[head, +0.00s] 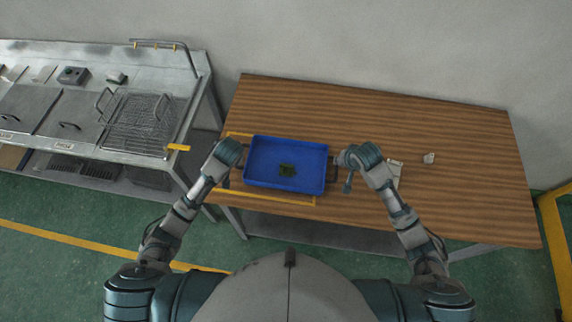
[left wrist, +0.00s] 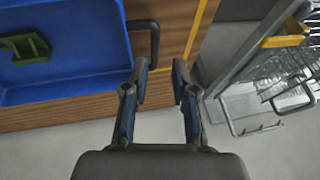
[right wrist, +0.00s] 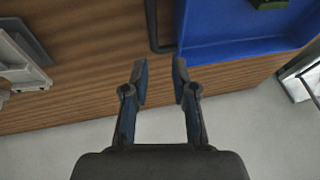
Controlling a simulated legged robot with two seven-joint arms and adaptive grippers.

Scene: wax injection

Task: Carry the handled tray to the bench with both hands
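A blue tray (head: 261,184) lies on the left part of the wooden bench (head: 430,195), near its front edge. A small dark green part (head: 287,170) lies inside it; the part also shows in the left wrist view (left wrist: 25,46). A dark handle stands out at each short side, the left one (left wrist: 154,42) and the right one (right wrist: 152,25). My left gripper (head: 222,172) is beside the tray's left side; its fingers (left wrist: 160,80) are apart and empty. My right gripper (head: 345,170) is beside the right side; its fingers (right wrist: 160,80) are apart and empty, close to the handle.
A steel workstation (head: 60,110) with a wire basket (head: 140,122) stands left of the bench. Yellow strips (head: 265,198) mark the bench around the tray. The bench's right part is mostly clear.

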